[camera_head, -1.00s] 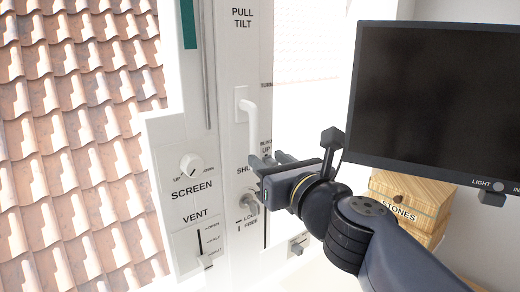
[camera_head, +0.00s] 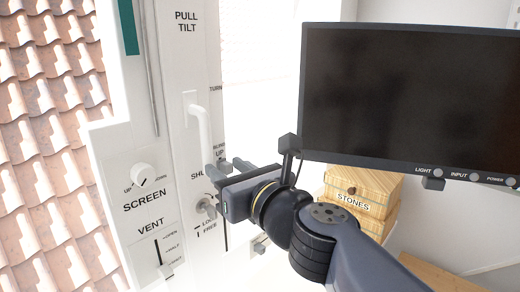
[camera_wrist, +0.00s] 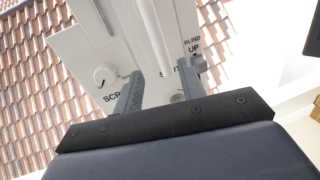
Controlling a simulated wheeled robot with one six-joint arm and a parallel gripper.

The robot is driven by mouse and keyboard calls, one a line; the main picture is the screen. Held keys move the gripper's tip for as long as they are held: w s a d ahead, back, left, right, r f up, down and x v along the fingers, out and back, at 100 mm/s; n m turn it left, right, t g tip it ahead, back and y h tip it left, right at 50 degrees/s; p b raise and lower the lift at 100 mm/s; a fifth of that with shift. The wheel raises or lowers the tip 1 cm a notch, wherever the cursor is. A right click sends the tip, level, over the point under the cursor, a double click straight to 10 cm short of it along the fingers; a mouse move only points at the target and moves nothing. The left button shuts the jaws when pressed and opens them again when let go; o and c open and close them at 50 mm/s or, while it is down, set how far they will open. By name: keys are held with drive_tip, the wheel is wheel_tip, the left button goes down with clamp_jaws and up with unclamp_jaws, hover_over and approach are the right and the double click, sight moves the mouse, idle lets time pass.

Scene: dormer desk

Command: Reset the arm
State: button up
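My gripper (camera_head: 222,178) is in the middle of the head view, pointing left toward the white window panel (camera_head: 178,75). Its two fingers stand apart with nothing between them, and the wrist view shows the same open fingers (camera_wrist: 160,85). Behind the fingers are a white handle (camera_head: 200,130) and a round lock knob (camera_head: 204,205), partly hidden by the gripper. I cannot tell from the head view whether a finger touches the panel.
The panel carries a SCREEN knob (camera_head: 145,176) and a VENT slider (camera_head: 166,270). A dark monitor (camera_head: 410,90) stands at the right, close behind my arm. Wooden boxes marked STONES (camera_head: 355,190) sit below it. Roof tiles (camera_head: 45,120) show outside at left.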

sight(211, 151)
drive_tip(key=b+x, duration=0.1)
drive_tip(key=x, duration=0.8)
drive_tip(key=shift+w+a, duration=0.1)
drive_tip(key=shift+a, duration=0.05)
drive_tip(key=p+v, duration=0.2)
drive_tip(key=v, duration=0.9)
drive_tip(key=b+x, duration=0.2)
drive_tip(key=x, duration=0.9)
drive_tip(key=shift+w+f, duration=0.1)
drive_tip(key=shift+w+d+f+n+b, duration=0.2)
drive_tip(key=shift+n+b, duration=0.2)
drive_tip(key=shift+b, duration=0.3)
drive_tip(key=shift+w+d+r+n+b, duration=0.2)
drive_tip(key=shift+d+r+n+b, duration=0.1)
drive_tip(key=shift+n, duration=0.3)
